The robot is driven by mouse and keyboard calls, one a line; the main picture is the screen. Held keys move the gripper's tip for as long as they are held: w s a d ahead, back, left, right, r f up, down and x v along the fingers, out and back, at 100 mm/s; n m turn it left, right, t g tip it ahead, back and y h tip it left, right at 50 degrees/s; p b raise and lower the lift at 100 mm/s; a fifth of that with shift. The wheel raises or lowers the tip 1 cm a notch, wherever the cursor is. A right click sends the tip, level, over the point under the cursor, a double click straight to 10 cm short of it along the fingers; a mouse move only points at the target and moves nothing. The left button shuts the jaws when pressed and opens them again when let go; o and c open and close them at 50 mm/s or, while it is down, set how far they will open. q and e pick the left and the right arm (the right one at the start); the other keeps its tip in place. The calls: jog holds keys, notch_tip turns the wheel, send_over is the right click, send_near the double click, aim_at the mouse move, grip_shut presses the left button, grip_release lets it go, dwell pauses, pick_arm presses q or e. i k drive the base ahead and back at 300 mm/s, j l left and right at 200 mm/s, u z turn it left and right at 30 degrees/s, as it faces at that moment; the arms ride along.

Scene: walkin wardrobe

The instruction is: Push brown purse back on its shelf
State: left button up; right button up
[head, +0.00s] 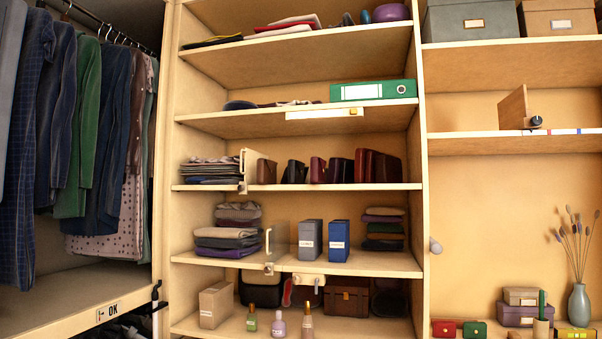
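A brown purse (266,170) stands upright on the middle shelf (300,187) of the central unit. It is the leftmost in a row of several purses or wallets, just right of a pale upright divider (248,168). Beside it are a near-black one (295,172), a burgundy one (318,170), a dark one (341,171) and taller reddish-brown ones (384,167) at the right. I cannot tell exactly how far the brown purse stands from the shelf's front edge. Neither of my grippers shows in the head view.
Folded clothes (210,170) lie left of the divider. The shelf below holds a grey box (310,238), a blue box (339,240) and folded stacks. A green binder (372,90) lies on the shelf above. Hanging clothes (90,130) fill the left; a vase (579,305) stands at right.

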aim_at(266, 168)
jog(key=u, duration=0.35)
jog(key=i+l+u, duration=0.25)
jog(key=i+u, duration=0.15)
jog(key=i+l+u, duration=0.35)
jog(key=i+l, duration=0.05)
jog(key=i, duration=0.1)
